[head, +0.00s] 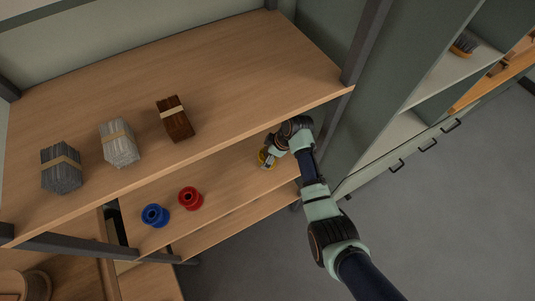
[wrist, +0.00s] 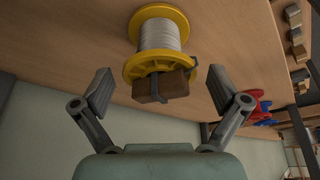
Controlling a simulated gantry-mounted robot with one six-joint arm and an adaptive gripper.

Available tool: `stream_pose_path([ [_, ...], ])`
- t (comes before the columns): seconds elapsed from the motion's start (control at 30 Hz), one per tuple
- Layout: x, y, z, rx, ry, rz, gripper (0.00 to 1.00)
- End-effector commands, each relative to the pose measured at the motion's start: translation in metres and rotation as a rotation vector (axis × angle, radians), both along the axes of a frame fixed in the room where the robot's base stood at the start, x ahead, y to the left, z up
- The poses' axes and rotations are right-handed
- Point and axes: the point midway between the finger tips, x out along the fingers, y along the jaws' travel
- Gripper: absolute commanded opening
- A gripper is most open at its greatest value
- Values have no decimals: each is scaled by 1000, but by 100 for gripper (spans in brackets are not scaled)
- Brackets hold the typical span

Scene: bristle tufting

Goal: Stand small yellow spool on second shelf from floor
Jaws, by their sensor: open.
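A yellow spool (head: 262,155) wound with pale silver-grey thread is at the right end of the shelf below the top one. It also shows in the wrist view (wrist: 158,37), where its two yellow flanges are clear. A brown block with a dark band (wrist: 160,87) sits against the flange nearer my gripper. My gripper (wrist: 160,92) is open, with one finger to each side of the block and visible gaps. In the head view my gripper (head: 274,148) partly hides the spool. I cannot tell whether the spool stands or lies.
A red spool (head: 190,198) and a blue spool (head: 155,215) are on the same shelf, to the left. Three banded bundles rest on the top shelf (head: 230,70). Another shelf (head: 235,225) lies below. A dark upright post (head: 366,45) is close to my arm.

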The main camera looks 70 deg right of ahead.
Motion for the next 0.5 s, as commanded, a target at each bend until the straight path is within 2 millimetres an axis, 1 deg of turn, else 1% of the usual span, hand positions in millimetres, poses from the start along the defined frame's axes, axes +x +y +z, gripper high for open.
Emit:
stream_pose_path([
  [0.03,-4,-1,13,-2,-1,-2,98],
  [0.2,-17,-2,45,-3,-2,-1,98],
  [0.33,-24,-2,59,0,-1,-1,98],
  [0.5,-26,-2,63,0,-1,-1,98],
])
